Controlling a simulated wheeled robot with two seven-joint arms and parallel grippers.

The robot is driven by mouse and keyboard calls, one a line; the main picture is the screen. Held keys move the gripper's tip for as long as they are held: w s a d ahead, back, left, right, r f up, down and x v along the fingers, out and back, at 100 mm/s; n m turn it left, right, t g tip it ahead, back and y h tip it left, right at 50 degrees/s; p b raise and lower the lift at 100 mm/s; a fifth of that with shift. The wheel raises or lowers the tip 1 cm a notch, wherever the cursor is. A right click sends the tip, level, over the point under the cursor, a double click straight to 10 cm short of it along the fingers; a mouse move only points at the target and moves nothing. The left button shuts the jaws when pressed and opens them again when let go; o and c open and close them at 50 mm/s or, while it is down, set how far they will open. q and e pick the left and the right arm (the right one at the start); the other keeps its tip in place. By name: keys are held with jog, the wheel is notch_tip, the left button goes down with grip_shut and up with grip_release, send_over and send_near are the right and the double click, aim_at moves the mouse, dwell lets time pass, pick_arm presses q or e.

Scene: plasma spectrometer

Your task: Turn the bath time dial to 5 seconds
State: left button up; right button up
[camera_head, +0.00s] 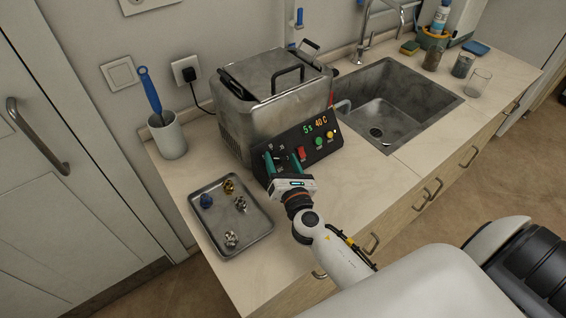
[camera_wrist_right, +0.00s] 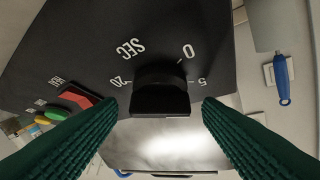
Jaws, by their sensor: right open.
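The bath is a metal box (camera_head: 265,75) with a sloping black control panel (camera_head: 325,145) on its front. Its display (camera_head: 314,126) reads 5 s in green and 40 C in orange. In the right wrist view, the black bath time dial (camera_wrist_right: 160,92) shows upside down with the marks 0, 5, 20 and SEC. Its pointer is not clear. My right gripper (camera_head: 282,160) is at the panel's left end, hiding most of the dial in the head view. Its green fingers (camera_wrist_right: 158,106) are open, one each side of the dial, with visible gaps. My left gripper is not in view.
A red switch (camera_head: 301,153) and green and yellow buttons (camera_head: 324,138) are right of my gripper. A metal tray (camera_head: 256,218) with small parts lies in front, left of my arm. A cup with a blue-handled brush (camera_head: 168,138) stands left; a sink (camera_head: 400,95) is right.

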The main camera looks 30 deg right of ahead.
jog(key=b+v, duration=0.3)
jog(key=v, duration=0.7)
jog(key=shift+s+f, duration=0.2)
jog(key=shift+s, duration=0.2)
jog(key=shift+s+a+r+b, duration=0.15)
jog(key=shift+s+b, duration=0.15)
jog(key=shift+s, duration=0.35)
